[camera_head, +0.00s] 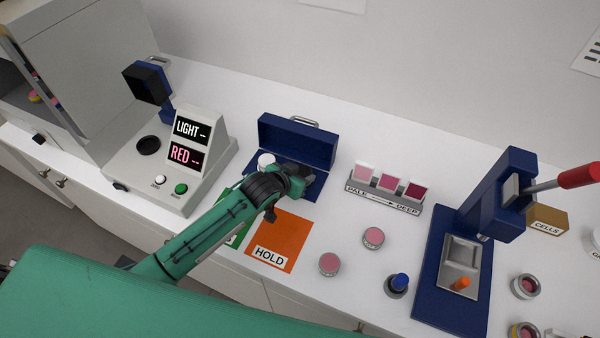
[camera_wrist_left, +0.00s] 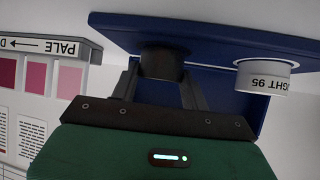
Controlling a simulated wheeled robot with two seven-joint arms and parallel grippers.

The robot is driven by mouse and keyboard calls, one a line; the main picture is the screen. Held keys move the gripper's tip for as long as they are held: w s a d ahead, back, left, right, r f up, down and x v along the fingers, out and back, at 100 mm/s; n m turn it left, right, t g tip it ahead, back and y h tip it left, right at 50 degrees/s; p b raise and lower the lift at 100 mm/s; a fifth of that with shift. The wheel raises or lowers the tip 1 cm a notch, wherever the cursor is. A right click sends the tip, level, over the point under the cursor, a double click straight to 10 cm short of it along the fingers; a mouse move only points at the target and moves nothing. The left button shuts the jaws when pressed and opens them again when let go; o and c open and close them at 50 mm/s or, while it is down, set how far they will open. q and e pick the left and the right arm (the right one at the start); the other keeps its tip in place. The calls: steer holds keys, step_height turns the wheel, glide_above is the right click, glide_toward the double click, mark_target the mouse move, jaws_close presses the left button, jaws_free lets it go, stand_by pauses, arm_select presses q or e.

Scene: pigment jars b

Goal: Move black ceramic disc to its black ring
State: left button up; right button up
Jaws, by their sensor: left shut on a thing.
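My left gripper (camera_head: 300,180) is over the open blue case (camera_head: 297,143). In the left wrist view its two fingers (camera_wrist_left: 163,82) are shut on the black ceramic disc (camera_wrist_left: 162,62), a short dark cylinder close to the case's blue surface. I cannot tell whether the disc still touches the case. In the head view the gripper hides the disc. A white disc (camera_head: 266,160) sits in the case to the left of the gripper; it also shows in the wrist view (camera_wrist_left: 265,76), marked "95". A round black spot (camera_head: 148,145) lies on the grey instrument's base; I cannot make out a separate black ring. My right gripper is out of view.
The grey instrument (camera_head: 187,150) reads "LIGHT --" and "RED --". An orange HOLD mat (camera_head: 287,235) and green mat lie in front of the case. A colour-card rack (camera_head: 384,198), pink jars (camera_head: 373,238) and a blue press (camera_head: 490,200) stand to the right.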

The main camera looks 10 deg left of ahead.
arm_select(q)
steer(key=o, duration=1.1)
steer(key=shift+f, duration=0.1)
steer(key=shift+o, duration=0.2)
steer(key=b+v, duration=0.2)
steer(key=v, duration=1)
steer(key=shift+r, duration=0.25)
